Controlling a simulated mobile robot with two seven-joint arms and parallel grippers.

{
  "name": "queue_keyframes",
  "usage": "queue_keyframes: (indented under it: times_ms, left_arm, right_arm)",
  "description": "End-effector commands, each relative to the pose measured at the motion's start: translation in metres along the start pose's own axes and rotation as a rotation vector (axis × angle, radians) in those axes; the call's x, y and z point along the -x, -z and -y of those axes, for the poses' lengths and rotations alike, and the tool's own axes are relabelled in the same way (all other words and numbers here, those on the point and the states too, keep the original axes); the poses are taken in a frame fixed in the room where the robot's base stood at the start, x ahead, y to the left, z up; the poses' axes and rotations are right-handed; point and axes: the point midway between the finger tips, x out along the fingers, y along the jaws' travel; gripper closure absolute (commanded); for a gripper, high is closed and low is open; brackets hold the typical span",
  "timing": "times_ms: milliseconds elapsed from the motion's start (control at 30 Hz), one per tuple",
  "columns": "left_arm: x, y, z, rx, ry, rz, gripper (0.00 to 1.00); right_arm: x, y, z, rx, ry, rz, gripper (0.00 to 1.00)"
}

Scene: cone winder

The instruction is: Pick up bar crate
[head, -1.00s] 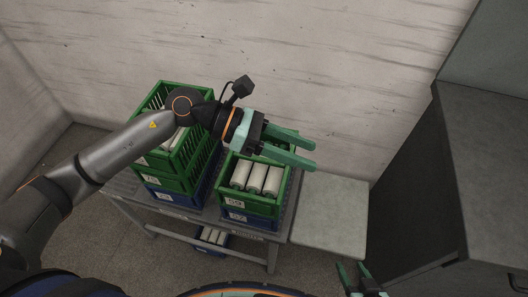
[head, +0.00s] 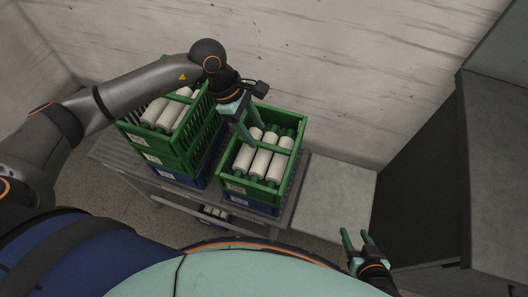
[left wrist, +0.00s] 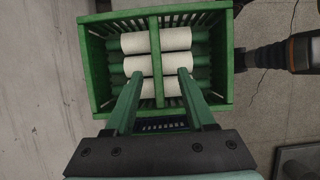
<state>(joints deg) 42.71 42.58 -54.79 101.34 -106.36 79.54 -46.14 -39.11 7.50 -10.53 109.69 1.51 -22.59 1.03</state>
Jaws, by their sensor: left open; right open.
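The green bar crate (head: 233,182), with a bar (left wrist: 157,62) across its middle over white rolls (left wrist: 155,40), tops the right-hand stack. My left gripper (head: 252,140) is open and points down over this crate. In the left wrist view its two fingers (left wrist: 160,75) lie on either side of the bar, with nothing held between them. Whether the fingers are above the bar or level with it I cannot tell. My right gripper (head: 357,234) is open and empty at the lower right, apart from the crates.
Another green crate stack (head: 160,150) with white rolls stands close to the left on the same grey bench (head: 110,152). Blue crates lie at the bottom of both stacks. A pale flat top (head: 338,198) to the right is bare. A dark cabinet (head: 430,165) stands further right.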

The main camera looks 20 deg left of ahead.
Motion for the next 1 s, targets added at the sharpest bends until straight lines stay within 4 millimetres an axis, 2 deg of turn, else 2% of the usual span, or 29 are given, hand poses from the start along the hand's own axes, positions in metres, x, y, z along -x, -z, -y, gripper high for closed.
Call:
queue_keyframes:
  times_ms: [367,667,1000]
  left_arm:
    - [-0.048,0.001,-0.004,0.001,0.002,0.001,0.45]
    - [-0.052,0.001,-0.005,0.0,0.0,0.002,0.45]
    - [-0.052,0.001,-0.005,0.0,0.0,0.002,0.83]
  right_arm:
    - [0.006,0.007,0.001,0.0,0.0,-0.001,0.45]
    - [0.006,0.008,0.0,0.0,0.0,-0.002,0.45]
    - [0.006,0.009,0.0,0.001,0.0,-0.003,0.45]
